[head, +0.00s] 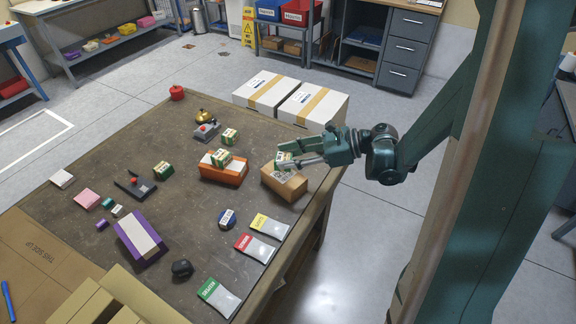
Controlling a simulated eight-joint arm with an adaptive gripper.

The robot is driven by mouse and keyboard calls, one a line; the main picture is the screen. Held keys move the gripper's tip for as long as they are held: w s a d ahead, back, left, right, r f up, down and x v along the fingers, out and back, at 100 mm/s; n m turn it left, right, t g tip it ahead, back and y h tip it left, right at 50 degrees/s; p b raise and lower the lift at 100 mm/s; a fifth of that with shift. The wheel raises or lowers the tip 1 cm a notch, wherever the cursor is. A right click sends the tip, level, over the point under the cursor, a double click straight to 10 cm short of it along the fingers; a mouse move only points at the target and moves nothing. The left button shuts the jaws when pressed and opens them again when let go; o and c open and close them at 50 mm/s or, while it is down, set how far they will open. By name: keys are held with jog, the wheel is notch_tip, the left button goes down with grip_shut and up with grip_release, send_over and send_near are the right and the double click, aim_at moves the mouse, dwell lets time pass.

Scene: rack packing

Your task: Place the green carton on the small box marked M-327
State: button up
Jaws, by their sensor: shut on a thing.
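My gripper (286,162) is shut on a small green and white carton (282,157) at the right side of the table. The carton is over the back part of a small brown cardboard box (285,185); I cannot tell if they touch. The fingers partly hide the carton and the box top. The brown box has a printed label on top, too small to read, so I cannot confirm M-327. Similar green cartons show at the back (230,136), on an orange box (221,157), and further left (163,170).
The orange box (225,174) stands just left of the brown box. A blue round tin (227,218) and labelled pouches (256,248) lie in front. A purple box (140,236) is at the left. White-topped cartons (315,102) stand beyond the table's far edge.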

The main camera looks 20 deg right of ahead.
jog(key=shift+f+b, duration=0.65)
jog(key=shift+f, duration=1.25)
jog(key=shift+f, duration=0.1)
jog(key=o, duration=1)
jog(key=shift+o, duration=0.2)
jog(key=shift+r, duration=0.2)
jog(key=p+v, duration=0.2)
jog(key=v, duration=1)
jog(key=shift+f+p, duration=0.15)
jog(key=shift+p, duration=0.15)
jog(key=shift+s+a, duration=0.1)
